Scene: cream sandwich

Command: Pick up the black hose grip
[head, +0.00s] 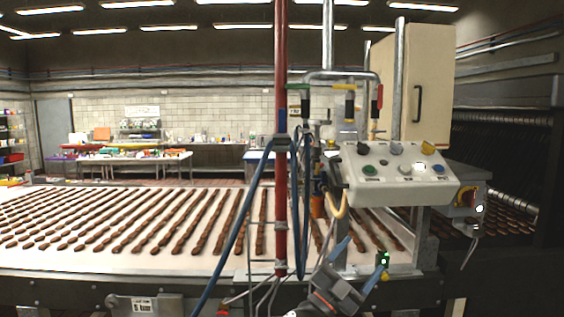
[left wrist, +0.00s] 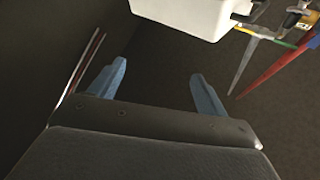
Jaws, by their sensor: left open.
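A dark, handle-like piece (head: 337,173) hangs between the red pipe and the control panel in the head view. It may be the black hose grip, but it is small and partly lost among hoses and fittings. My left gripper (head: 361,262) is low in front of the conveyor, below the control panel and apart from that piece. In the left wrist view my left gripper (left wrist: 156,88) shows two blue fingers spread wide, with nothing between them. My right gripper is in neither view.
A red vertical pipe (head: 281,190) and a blue hose (head: 240,225) stand left of my gripper. The control panel (head: 400,175) is above it; its white box shows in the left wrist view (left wrist: 185,14).

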